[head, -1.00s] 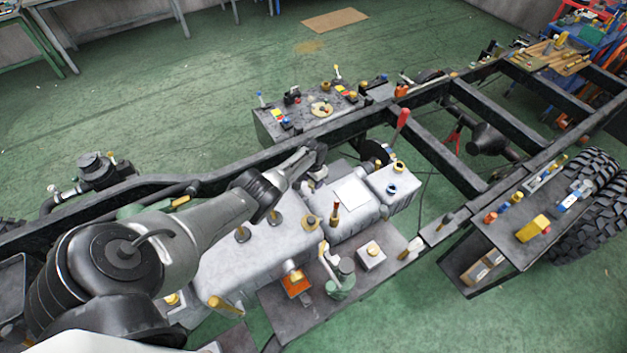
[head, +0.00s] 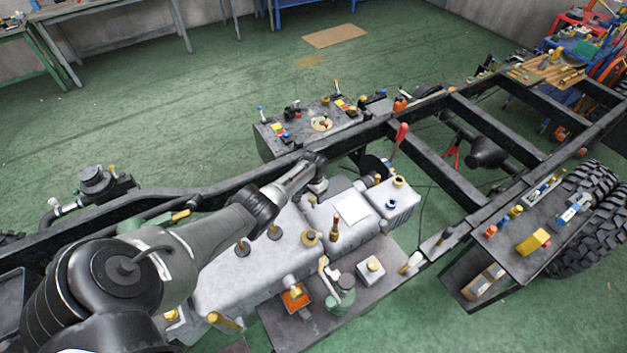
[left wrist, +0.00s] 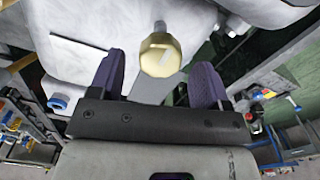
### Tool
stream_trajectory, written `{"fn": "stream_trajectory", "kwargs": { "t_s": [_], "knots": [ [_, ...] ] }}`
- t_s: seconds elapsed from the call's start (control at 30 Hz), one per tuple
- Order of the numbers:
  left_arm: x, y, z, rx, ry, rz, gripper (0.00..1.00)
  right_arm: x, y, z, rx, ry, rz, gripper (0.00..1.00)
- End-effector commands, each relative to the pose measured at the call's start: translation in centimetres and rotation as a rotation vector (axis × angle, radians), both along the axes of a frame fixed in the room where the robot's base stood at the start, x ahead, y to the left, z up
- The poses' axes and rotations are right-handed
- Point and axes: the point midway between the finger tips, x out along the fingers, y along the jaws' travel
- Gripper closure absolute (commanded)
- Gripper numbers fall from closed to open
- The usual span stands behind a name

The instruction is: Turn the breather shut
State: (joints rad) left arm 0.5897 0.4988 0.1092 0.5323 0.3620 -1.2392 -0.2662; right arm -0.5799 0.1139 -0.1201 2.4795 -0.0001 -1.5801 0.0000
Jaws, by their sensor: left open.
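In the left wrist view a brass hex-headed fitting (left wrist: 160,55) on a pale stem stands between my open left fingers (left wrist: 158,72); it looks like the breather. A gap shows on each side of its head, so the fingers do not appear to touch it. In the head view my left gripper (head: 318,187) points down at the far side of the grey gearbox casing (head: 338,220). The arm and gripper hide the fitting there. My right gripper is in neither view.
A red-handled lever (head: 402,132) stands right of my left gripper. A blue cap (head: 391,204) and brass-topped fittings rise from the casing. The dark chassis rail (head: 215,190) runs behind. A shelf with a green pump (head: 342,297) lies in front.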

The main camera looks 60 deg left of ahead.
Motion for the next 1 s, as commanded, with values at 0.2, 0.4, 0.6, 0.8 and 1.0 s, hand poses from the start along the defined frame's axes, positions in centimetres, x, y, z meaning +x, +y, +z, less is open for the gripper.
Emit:
{"fn": "stream_trajectory", "kwargs": {
  "t_s": [0.2, 0.4, 0.6, 0.8, 1.0],
  "knots": [
    [0.0, 0.1, 4.7, 0.003, -0.002, -0.001, 0.29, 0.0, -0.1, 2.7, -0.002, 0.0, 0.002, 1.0],
    [0.0, 0.1, 8.0, 0.003, -0.002, -0.001, 0.29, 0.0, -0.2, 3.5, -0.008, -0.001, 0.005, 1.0],
    [0.0, 0.1, 10.8, 0.002, -0.003, 0.0, 0.29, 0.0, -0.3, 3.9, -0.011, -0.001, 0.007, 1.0],
    [0.0, 0.0, 12.2, 0.001, -0.001, -0.001, 0.29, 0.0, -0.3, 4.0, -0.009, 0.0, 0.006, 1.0],
    [0.0, 0.0, 12.5, 0.001, 0.0, 0.0, 0.29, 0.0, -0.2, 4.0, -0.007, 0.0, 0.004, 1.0]
  ]
}}
